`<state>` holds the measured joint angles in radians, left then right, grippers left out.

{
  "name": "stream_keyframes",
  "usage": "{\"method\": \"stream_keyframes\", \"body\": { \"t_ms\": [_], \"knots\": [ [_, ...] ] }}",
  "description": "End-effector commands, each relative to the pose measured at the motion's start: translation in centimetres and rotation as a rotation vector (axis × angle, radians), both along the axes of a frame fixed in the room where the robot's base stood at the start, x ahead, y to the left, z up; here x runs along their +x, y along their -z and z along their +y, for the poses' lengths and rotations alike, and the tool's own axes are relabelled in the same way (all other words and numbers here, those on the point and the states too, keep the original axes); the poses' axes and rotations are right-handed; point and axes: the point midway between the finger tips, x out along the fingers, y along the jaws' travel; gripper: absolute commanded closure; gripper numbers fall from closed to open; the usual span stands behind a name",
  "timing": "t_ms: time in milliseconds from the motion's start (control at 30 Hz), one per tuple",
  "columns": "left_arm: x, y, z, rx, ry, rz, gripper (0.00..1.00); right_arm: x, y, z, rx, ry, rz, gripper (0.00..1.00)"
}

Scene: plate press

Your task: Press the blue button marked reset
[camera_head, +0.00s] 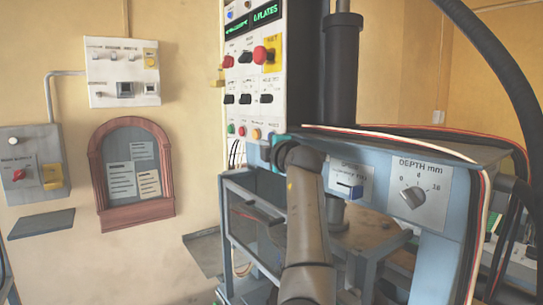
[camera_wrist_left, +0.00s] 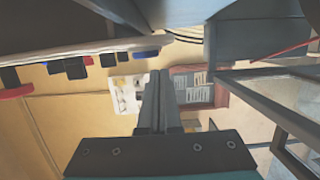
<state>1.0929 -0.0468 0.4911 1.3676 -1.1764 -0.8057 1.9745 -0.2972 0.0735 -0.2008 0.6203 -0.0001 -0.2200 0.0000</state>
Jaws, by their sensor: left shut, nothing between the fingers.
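The white control panel (camera_head: 243,85) stands upright in the middle of the head view, with several knobs and buttons. Its lowest row shows a green button (camera_head: 231,129), a red button (camera_head: 241,131) and an orange button (camera_head: 256,134). My left gripper (camera_head: 267,150) is at the panel's lower right, partly hidden by my own arm. In the left wrist view the gripper's fingers (camera_wrist_left: 159,78) are shut and empty. A blue button (camera_wrist_left: 147,54) sticks out from the panel near the fingertips, apparently apart from them; its label cannot be read. My right gripper is not in view.
A blue-grey machine frame (camera_head: 435,250) with a depth dial (camera_head: 412,197) stands right of my arm, with loose cables (camera_head: 420,137) above it. A grey wall box (camera_head: 32,165), a white wall box (camera_head: 122,72) and an arched notice board (camera_head: 133,175) are at left.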

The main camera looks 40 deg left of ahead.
Motion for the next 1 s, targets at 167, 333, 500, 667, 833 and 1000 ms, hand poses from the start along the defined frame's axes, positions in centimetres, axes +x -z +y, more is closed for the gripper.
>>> {"method": "stream_keyframes", "body": {
  "t_ms": [167, 333, 500, 667, 833, 1000],
  "knots": [
    [-1.6, 0.1, -1.0, -0.002, -0.003, -0.003, 1.0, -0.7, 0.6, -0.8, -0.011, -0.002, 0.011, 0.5],
    [-3.1, 0.2, -3.4, -0.003, -0.005, -0.002, 1.0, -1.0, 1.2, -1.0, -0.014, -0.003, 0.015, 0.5],
    [-4.6, 0.2, -5.7, -0.004, -0.007, 0.0, 1.0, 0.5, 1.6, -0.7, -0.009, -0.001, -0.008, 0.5],
    [-5.4, 0.1, -7.2, -0.003, -0.008, 0.002, 1.0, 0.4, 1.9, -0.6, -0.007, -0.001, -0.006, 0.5],
    [-5.8, 0.1, -7.6, -0.002, -0.009, 0.002, 1.0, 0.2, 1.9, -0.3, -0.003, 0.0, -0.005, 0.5],
    [-5.8, 0.1, -7.6, -0.003, -0.01, 0.003, 1.0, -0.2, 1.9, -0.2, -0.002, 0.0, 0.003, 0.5]
  ]
}}
